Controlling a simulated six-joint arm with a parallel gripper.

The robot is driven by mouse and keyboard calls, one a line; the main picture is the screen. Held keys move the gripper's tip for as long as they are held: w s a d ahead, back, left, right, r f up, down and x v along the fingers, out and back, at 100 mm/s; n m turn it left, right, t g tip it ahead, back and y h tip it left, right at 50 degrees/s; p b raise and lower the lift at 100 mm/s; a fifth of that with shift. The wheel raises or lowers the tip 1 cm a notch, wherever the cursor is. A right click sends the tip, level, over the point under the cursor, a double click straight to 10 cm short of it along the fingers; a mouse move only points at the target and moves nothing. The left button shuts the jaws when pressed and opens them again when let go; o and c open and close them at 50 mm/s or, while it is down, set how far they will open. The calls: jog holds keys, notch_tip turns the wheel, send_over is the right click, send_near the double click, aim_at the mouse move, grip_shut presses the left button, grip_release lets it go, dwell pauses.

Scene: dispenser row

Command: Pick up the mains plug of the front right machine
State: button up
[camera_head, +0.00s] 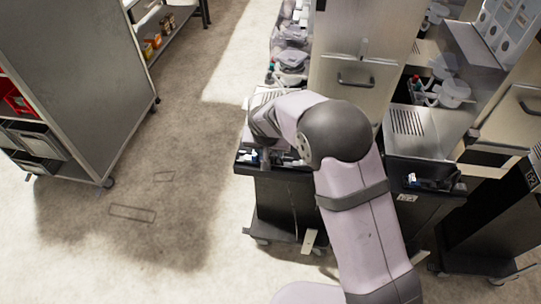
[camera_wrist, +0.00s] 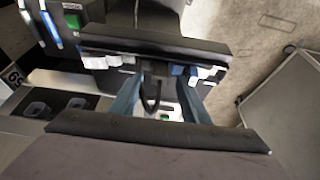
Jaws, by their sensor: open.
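My gripper (camera_head: 268,152) is over the front ledge of the left dispenser machine (camera_head: 287,205) in the head view, partly hidden by my own arm. No plug is clearly recognisable in either view.
Another machine (camera_head: 425,155) stands to the right, with small dark and blue items (camera_head: 432,183) on its front ledge. A further dark unit (camera_head: 490,225) is at far right. A grey cabinet (camera_head: 85,75) stands at left. The floor (camera_head: 170,170) between is clear.

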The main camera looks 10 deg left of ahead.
aim_at(270, 156)
jog(key=shift+c, duration=0.7)
grip_shut()
jog(key=shift+w+r, duration=0.15)
jog(key=shift+r, duration=0.1)
notch_tip(270, 156, up, 10)
jog(key=b, duration=0.3)
jog(key=shift+f, duration=0.25)
jog(key=shift+r+p, duration=0.65)
jog(key=shift+r, duration=0.5)
dwell(0.4)
jog(key=shift+r+p, duration=1.05)
jog(key=shift+r, duration=0.35)
